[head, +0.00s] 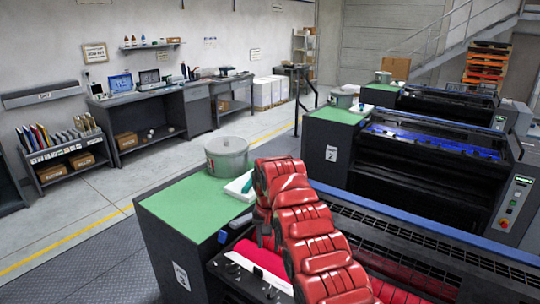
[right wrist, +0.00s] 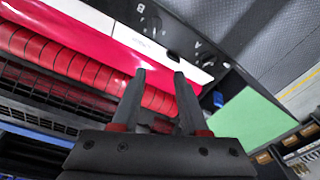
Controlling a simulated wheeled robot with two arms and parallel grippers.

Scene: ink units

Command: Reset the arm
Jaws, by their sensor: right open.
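My right arm shows as red ribbed segments in the head view, rising from the bottom and bending down over the nearest press (head: 390,240). In the right wrist view my right gripper (right wrist: 160,73) has two dark fingers spread apart, with nothing between them. Beneath the fingers is the press's magenta ink surface (right wrist: 95,45), which also shows in the head view (head: 262,258). My left gripper is not in view.
A green-topped cabinet (head: 185,208) beside the press holds a grey lidded pot (head: 227,156) and a white tray (head: 238,188). More presses (head: 425,155) stand behind. A workbench (head: 150,105) lines the left wall. The floor between is clear.

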